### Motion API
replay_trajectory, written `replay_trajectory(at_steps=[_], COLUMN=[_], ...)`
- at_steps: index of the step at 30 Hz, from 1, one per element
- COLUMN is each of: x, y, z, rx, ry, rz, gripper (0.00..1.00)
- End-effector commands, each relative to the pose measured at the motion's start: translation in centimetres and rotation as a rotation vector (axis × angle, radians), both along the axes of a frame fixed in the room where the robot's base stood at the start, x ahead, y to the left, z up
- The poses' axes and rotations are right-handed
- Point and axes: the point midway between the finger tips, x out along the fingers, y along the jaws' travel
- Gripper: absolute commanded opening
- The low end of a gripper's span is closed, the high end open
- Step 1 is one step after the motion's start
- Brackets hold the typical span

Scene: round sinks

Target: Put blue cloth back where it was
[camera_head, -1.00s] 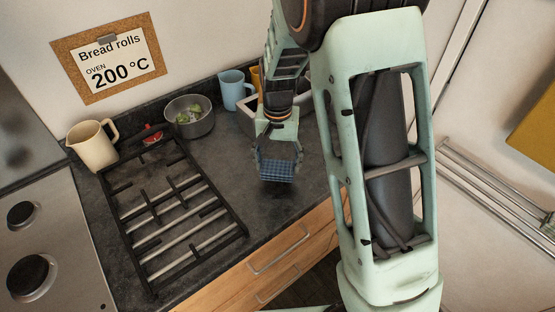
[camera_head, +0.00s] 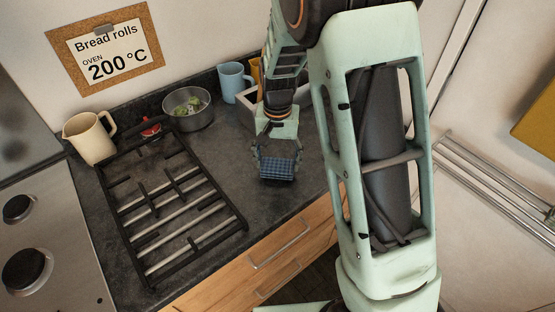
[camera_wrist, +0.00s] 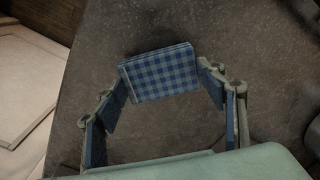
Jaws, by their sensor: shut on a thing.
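The blue cloth (camera_head: 277,171) is a small folded blue checked piece. My gripper (camera_head: 277,160) is shut on it over the dark counter, to the right of the black rack. In the wrist view the cloth (camera_wrist: 160,73) sits between the two fingertips, with a finger at its left and right edges. The counter shows behind it there. I cannot tell whether the cloth touches the counter or hangs just above it.
A black rack (camera_head: 125,193) lies left of my gripper. Behind stand a cream jug (camera_head: 88,139), a metal pot (camera_head: 189,118), a blue mug (camera_head: 233,82) and a pale box (camera_head: 244,110). Wooden drawers (camera_head: 262,258) with bar handles are below the counter edge. Counter between rack and gripper is clear.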

Motion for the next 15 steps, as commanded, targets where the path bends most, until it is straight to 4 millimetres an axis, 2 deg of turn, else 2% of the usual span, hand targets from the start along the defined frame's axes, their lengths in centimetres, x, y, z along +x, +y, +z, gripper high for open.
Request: replay_trajectory(at_steps=[10, 11, 15], x=[-0.01, -0.01, -0.01], y=[-0.01, -0.01, -0.01], z=[-0.81, -0.7, -0.68], rx=[0.0, 0.0, 0.0], ry=[0.0, 0.0, 0.0], rz=[0.0, 0.0, 0.0], gripper=[0.45, 0.68, 0.83])
